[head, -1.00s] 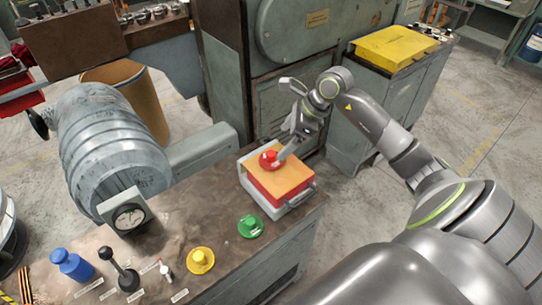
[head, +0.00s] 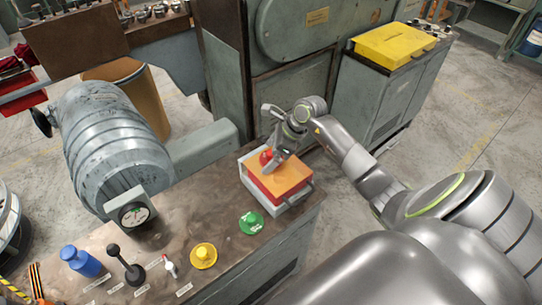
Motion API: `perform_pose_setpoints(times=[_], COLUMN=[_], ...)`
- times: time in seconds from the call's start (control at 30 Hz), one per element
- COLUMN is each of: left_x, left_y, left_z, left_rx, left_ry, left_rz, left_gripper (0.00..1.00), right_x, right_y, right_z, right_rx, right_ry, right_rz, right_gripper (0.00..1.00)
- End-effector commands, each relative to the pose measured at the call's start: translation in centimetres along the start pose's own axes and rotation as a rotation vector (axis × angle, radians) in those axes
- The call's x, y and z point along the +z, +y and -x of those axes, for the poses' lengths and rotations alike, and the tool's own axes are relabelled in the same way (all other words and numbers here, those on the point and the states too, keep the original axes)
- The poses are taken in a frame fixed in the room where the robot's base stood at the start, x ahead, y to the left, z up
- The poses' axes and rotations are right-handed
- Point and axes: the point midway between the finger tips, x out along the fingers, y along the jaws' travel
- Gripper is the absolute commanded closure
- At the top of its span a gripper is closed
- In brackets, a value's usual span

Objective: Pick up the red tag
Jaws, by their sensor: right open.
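The red tag (head: 265,157) is a small round red piece with a raised knob. It lies on the orange top of a box (head: 284,177) with red and pale grey sides, at the bench's right end in the head view. My right gripper (head: 271,162) is open and points down at the tag. Its fingers partly hide the tag, and I cannot tell whether they touch it. My left gripper is not in view.
A green tag (head: 251,222) and a yellow tag (head: 203,255) lie on the bench (head: 195,205). A black lever (head: 127,265), a blue knob (head: 80,262) and a gauge (head: 134,215) stand to the left. A grey cabinet (head: 385,90) stands behind right.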

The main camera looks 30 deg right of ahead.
Motion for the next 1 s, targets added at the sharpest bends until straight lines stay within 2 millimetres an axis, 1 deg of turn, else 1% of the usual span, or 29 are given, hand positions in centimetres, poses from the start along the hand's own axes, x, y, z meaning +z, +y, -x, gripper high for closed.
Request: perform_pose_setpoints(times=[0.1,0.13,0.5,0.77,0.87,1.0], left_x=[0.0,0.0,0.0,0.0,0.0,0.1], left_y=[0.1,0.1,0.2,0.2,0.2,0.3], left_z=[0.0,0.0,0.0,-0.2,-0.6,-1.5], left_rx=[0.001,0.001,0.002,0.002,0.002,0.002], left_ry=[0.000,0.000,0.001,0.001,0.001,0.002], left_rz=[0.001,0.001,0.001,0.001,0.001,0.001], left_gripper=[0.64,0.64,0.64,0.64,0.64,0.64], right_x=[0.0,0.0,0.0,0.1,0.7,2.0], right_y=[0.0,0.0,0.0,-0.1,-0.1,-0.2], right_z=[0.0,0.0,0.0,0.2,1.1,3.4], right_rx=[0.000,0.000,0.000,-0.002,-0.003,-0.007], right_ry=[0.000,0.000,0.000,-0.001,-0.003,-0.002], right_rz=[0.000,0.000,0.000,0.001,0.004,0.006], right_gripper=[0.11,0.13,0.60,0.60,0.60,0.60])
